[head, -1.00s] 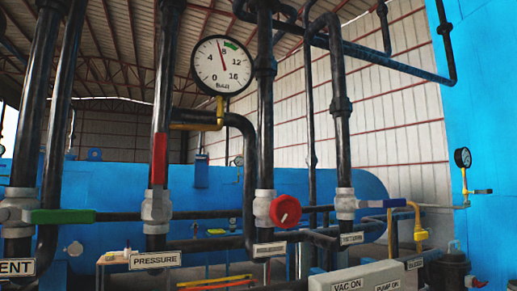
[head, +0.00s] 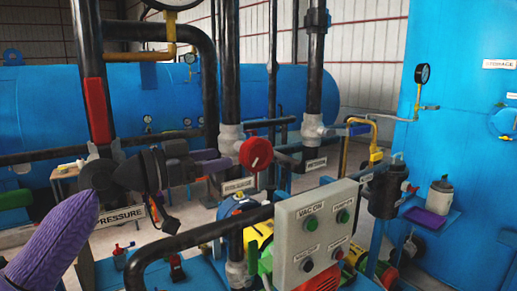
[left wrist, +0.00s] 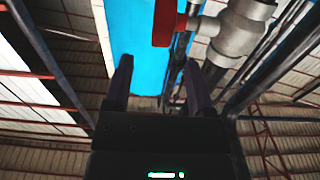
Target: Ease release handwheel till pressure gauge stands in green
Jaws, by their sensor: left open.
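The red release handwheel (head: 256,153) sits on a grey valve body (head: 231,143) on a vertical black pipe, its white mark facing me. My left gripper (head: 207,161) is open and empty, to the left of the handwheel and apart from it in the picture. In the left wrist view my two fingers (left wrist: 160,82) are spread, and a red part (left wrist: 165,22), apparently the handwheel edge-on, lies beyond them. The pressure gauge (head: 172,3) is cut off by the top edge, so its needle and green band are hidden. My right gripper is out of view.
A red lever (head: 97,110) stands on the PRESSURE pipe at left. A grey control box (head: 316,232) with buttons stands in front, right of centre. A black pipe (head: 190,240) bends across the foreground. A blue tank (head: 460,140) fills the right side.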

